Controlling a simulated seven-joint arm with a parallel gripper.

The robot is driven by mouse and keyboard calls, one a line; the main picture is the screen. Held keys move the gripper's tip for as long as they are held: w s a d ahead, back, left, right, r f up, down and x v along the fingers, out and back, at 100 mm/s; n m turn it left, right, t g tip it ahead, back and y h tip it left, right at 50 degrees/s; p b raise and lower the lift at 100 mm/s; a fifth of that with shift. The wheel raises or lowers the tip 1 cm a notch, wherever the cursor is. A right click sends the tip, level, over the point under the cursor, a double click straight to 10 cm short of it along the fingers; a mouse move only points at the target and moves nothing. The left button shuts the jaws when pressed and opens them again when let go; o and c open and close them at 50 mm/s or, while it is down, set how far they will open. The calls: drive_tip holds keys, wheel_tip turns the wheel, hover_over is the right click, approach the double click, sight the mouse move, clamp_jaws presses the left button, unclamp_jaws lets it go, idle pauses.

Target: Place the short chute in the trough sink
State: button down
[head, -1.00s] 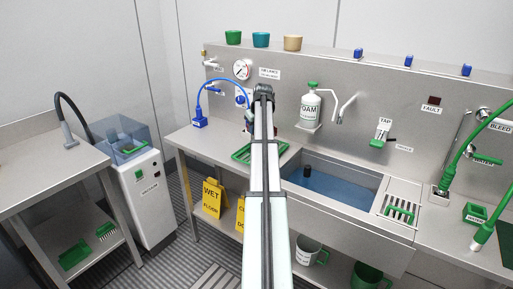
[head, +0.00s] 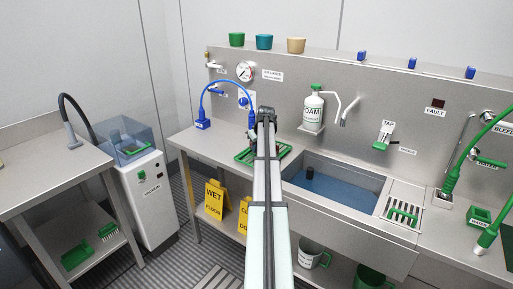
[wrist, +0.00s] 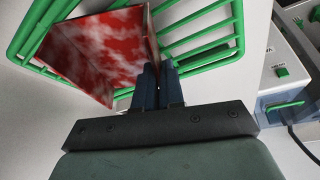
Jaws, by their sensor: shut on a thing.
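The short chute looks like an angled metal piece smeared red and white (wrist: 95,52) in the wrist view. My gripper (wrist: 152,72) is shut on its upright side wall. The chute is over the green wire rack (wrist: 200,40); I cannot tell whether it still touches the rack. In the head view the chute and fingers are mostly hidden behind my arm, above the green rack (head: 280,152).
A soap bottle (head: 314,108) and a spout (head: 349,109) are on the wall above the sink. A slatted drain board (head: 404,209) adjoins its right end. A blue hose (head: 214,85) arches left of my arm. The sink's middle is open.

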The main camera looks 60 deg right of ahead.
drive_tip(key=shift+f, duration=0.1)
drive_tip(key=c, duration=1.2)
unclamp_jaws()
drive_tip(key=shift+c, duration=0.2)
drive_tip(key=v, duration=1.2)
